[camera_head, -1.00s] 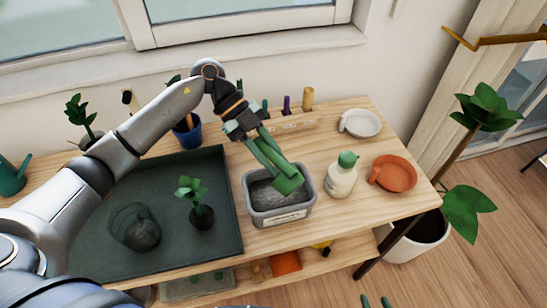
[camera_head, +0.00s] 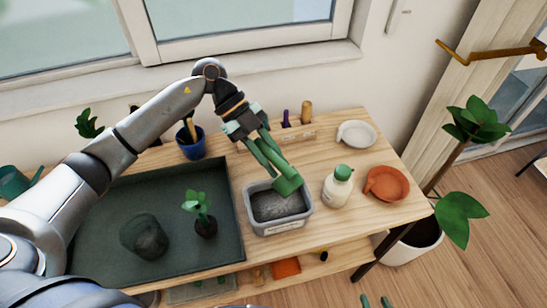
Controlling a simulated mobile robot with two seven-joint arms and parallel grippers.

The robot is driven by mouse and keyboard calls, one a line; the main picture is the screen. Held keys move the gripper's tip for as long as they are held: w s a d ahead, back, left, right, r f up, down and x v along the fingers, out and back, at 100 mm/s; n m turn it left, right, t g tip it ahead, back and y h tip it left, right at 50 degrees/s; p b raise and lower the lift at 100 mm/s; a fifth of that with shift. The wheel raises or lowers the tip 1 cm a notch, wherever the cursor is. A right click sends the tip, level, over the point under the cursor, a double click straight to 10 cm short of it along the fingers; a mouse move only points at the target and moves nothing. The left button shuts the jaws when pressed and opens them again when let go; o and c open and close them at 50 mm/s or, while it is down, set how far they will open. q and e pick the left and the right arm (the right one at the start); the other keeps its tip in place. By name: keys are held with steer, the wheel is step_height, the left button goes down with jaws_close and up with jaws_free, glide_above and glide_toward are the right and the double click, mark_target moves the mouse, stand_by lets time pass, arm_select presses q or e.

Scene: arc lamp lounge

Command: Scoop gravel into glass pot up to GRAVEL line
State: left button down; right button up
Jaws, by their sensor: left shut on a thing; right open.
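The glass pot (camera_head: 145,238) stands in the dark tray (camera_head: 224,236) at the left. It looks dark and see-through; I cannot make out a GRAVEL line or its contents. The grey tub (camera_head: 251,219) of gravel (camera_head: 276,207) stands just right of the tray, with a label on its front. My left gripper (camera_head: 264,152) points down from behind the tub and is shut on the green scoop (camera_head: 287,186). The scoop's head is over the tub's back right part; I cannot tell whether it holds gravel. My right gripper (camera_head: 376,301) shows only two fingertips, apart, at the bottom edge.
A small potted plant (camera_head: 205,222) stands in the tray near the tub. Right of the tub are a green-capped bottle (camera_head: 338,187), a terracotta dish (camera_head: 385,184) and a white dish (camera_head: 357,134). A blue pot (camera_head: 192,148) stands behind the tray. The wood table's right front is bare.

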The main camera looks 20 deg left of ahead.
mark_target(273, 151)
arm_select(q)
steer(key=t+y, duration=0.1)
steer(key=y, duration=0.1)
steer(key=r+t+y, duration=0.1)
steer(key=y, duration=0.1)
steer(key=shift+r, duration=0.15)
steer(key=shift+d+r+m+t+y, duration=0.1)
steer(key=shift+r+m+t+y, duration=0.15)
steer(key=shift+y, duration=0.35)
steer(key=shift+r+m+t+y, duration=0.15)
steer(key=shift+t+y, duration=0.2)
steer(key=shift+y, duration=0.25)
steer(key=shift+r+t+y, duration=0.25)
steer(key=shift+t+y, duration=0.25)
steer(key=shift+y, duration=0.6)
steer(key=t+y, duration=0.1)
steer(key=r+y, duration=0.1)
steer(key=y, duration=0.1)
steer(key=shift+r+t+b, duration=0.1)
steer(key=shift+t+b, duration=0.3)
steer(key=shift+r+y+p, duration=0.1)
steer(key=shift+y+p, duration=0.25)
steer(key=shift+y, duration=0.05)
